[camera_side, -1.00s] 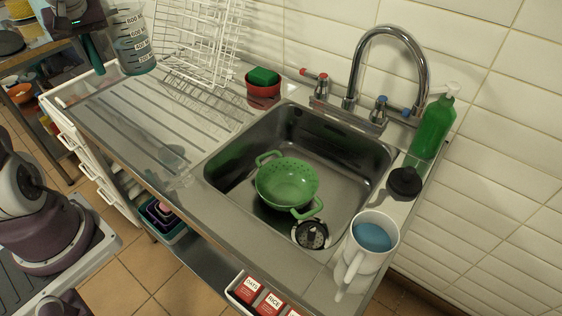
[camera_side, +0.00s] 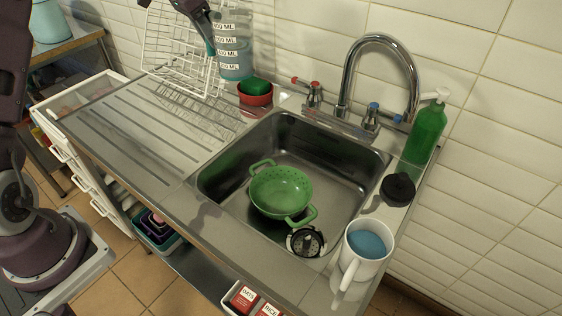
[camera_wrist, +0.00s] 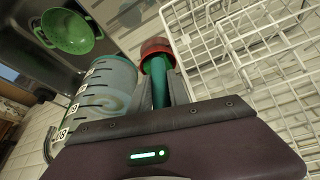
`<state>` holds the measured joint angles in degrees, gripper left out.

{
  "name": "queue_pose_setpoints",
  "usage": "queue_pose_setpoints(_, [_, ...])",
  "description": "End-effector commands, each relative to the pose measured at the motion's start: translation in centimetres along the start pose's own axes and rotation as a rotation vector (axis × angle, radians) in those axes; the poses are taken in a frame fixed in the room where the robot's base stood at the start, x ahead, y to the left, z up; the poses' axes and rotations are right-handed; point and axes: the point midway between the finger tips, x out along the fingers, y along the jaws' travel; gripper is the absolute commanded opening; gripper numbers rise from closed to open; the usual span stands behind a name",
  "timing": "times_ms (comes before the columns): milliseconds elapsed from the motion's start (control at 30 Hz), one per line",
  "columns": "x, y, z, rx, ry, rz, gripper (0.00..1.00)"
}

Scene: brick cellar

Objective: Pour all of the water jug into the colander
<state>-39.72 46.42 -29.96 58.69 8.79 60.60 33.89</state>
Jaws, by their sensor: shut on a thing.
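The water jug (camera_side: 233,48) is clear with black-and-white volume marks and bluish water in it. In the side view it is upright, held in the air in front of the tiled wall near the dish rack. My gripper (camera_side: 208,32) is shut on its teal handle, left of the jug body. In the wrist view the gripper (camera_wrist: 162,95) grips the teal handle (camera_wrist: 161,82), with the jug (camera_wrist: 103,95) beside it. The green colander (camera_side: 281,190), with two handles, sits upright in the sink and looks empty. It also shows at the wrist view's upper left (camera_wrist: 68,31).
The steel sink (camera_side: 345,165) has a drain strainer (camera_side: 306,241). Around it stand a tap (camera_side: 346,75), a green soap bottle (camera_side: 427,130), a black plug (camera_side: 397,189), a white mug (camera_side: 364,258) and a red bowl (camera_side: 255,96).

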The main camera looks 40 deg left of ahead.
Motion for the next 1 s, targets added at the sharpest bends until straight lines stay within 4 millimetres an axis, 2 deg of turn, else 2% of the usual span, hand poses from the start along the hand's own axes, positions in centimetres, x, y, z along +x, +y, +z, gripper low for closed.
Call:
queue_pose_setpoints(33, [0.5,0.7,-1.0,0.055,0.004,0.024,0.0])
queue_pose_setpoints(200, [1.6,2.8,-3.2,0.223,0.003,0.093,0.0])
queue_pose_setpoints(567, [2.7,5.1,-5.2,0.41,0.001,0.168,0.0])
queue_pose_setpoints(767, [5.4,5.0,-3.9,0.405,0.0,0.169,0.0])
queue_pose_setpoints(1000, [9.4,4.9,-2.3,0.403,-0.001,0.167,0.0])
